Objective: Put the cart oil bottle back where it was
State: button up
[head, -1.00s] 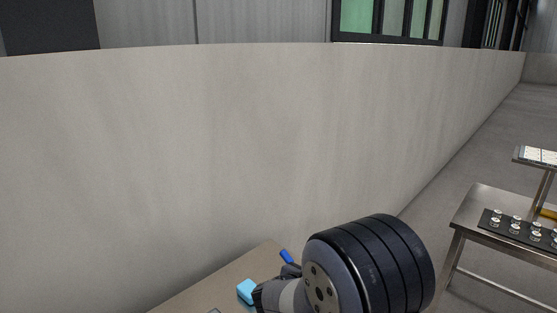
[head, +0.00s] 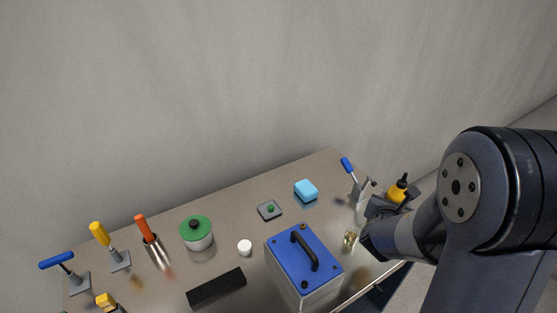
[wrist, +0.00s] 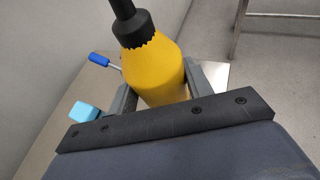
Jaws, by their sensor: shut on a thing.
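The oil bottle (head: 397,191) is yellow with a black collar and a black nozzle. My gripper (head: 382,200) is shut on it near the right end of the bench, beside a blue-handled tool. In the wrist view the yellow bottle (wrist: 157,72) sits between the two grey fingers (wrist: 158,88), its nozzle pointing up and to the left. The lower part of the bottle is hidden by my gripper. I cannot tell from these views whether its base touches anything.
The bench (head: 215,280) holds a blue-lidded box (head: 303,262), a light blue block (head: 306,190), a green-lidded jar (head: 197,233), a black bar (head: 216,288) and several handled tools at the left. A blue-handled tool (head: 347,164) stands near my gripper. A wall runs behind the bench.

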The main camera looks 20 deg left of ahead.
jog(key=w+a+f+n+y+b, duration=0.2)
jog(key=w+a+b, duration=0.1)
jog(key=a, duration=0.9)
jog(key=w+a+f+n+y+b, duration=0.2)
jog(key=w+a+y+b, duration=0.1)
jog(key=a, duration=0.8)
jog(key=s+a+f+n+y+b, duration=0.1)
jog(key=s+a+n+y+b, duration=0.1)
jog(key=a, duration=0.9)
jog(key=s+a+f+n+y+b, duration=0.1)
jog(key=s+a+n+y+b, duration=0.15)
jog(key=a, duration=0.75)
jog(key=shift+m, duration=0.25)
jog(key=shift+s+a+f+b, duration=0.1)
jog(key=shift+f+b, duration=0.1)
jog(key=shift+f, duration=1.4)
jog(key=shift+s+a+f+b, duration=0.1)
jog(key=shift+a+f+b, duration=0.05)
jog(key=shift+f, duration=1.5)
jog(key=shift+a+f+b, duration=0.1)
jog(key=shift+f+b, duration=0.1)
jog(key=shift+f, duration=1.4)
jog(key=shift+f+b, duration=0.2)
jog(key=shift+b, duration=0.1)
jog(key=o, duration=0.8)
jog(key=shift+r, duration=0.15)
